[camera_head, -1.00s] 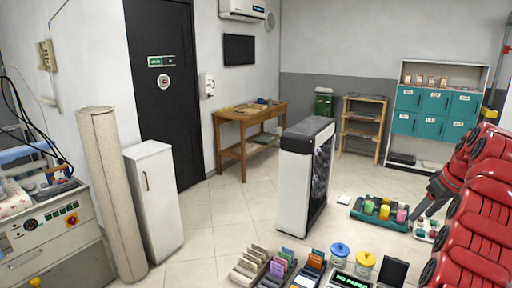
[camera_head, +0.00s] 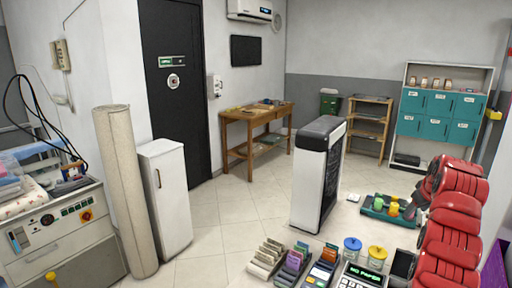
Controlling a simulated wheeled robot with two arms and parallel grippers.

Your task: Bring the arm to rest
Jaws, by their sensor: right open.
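My right arm, with red links, comes in at the right edge and is folded. Its dark right gripper (camera_head: 411,208) hangs at the right side of the green tray (camera_head: 374,210) and is open. I see nothing held in it, though its fingers are small and partly hidden. The green tray holds a green cup (camera_head: 378,204) and a yellow cup (camera_head: 393,209). The gripper covers the tray's right part from my view. My left gripper is not in view.
Card racks (camera_head: 268,257), a blue-lidded jar (camera_head: 352,248), a yellow-lidded jar (camera_head: 376,257) and a register with a green display (camera_head: 358,277) stand at the front. A tall white and black unit (camera_head: 309,185) stands mid-floor. Tiled floor is clear left of it.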

